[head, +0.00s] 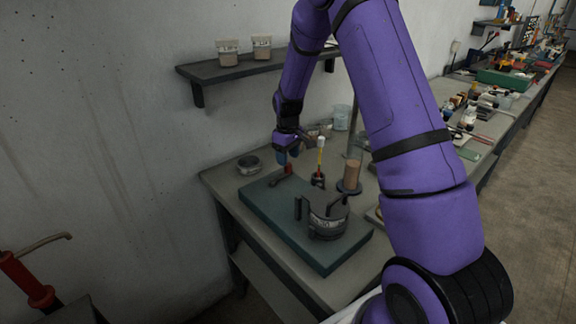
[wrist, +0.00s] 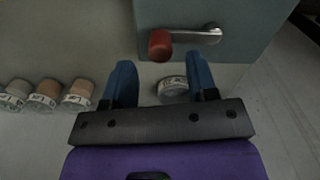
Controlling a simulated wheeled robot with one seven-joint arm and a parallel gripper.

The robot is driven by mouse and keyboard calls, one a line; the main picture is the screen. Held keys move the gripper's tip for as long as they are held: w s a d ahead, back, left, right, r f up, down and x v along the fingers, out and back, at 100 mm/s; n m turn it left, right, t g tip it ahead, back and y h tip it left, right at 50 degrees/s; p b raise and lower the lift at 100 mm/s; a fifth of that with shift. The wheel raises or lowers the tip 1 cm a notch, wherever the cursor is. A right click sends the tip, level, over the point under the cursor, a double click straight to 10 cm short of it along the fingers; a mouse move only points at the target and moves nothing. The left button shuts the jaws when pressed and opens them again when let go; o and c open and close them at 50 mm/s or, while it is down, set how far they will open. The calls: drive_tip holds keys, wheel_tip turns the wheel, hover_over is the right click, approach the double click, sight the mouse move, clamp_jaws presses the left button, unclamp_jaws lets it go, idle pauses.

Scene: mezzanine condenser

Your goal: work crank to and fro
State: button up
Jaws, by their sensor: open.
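The crank has a red knob (wrist: 160,44) and a short metal arm (wrist: 200,36), lying level across the teal base plate in the wrist view. In the head view the red knob (head: 287,169) shows at the plate's far left part. My gripper (wrist: 160,62) is open, with its two blue fingers apart and nothing held. The knob lies just past the fingertips, between their lines in the picture. In the head view my gripper (head: 287,156) is close above the knob; contact cannot be told. The teal base plate (head: 262,200) rests on the bench.
A wall shelf (head: 255,69) holds two jars.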

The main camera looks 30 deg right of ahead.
drive_tip(key=shift+f, duration=1.95)
drive_tip(key=shift+c, duration=0.3)
clamp_jaws()
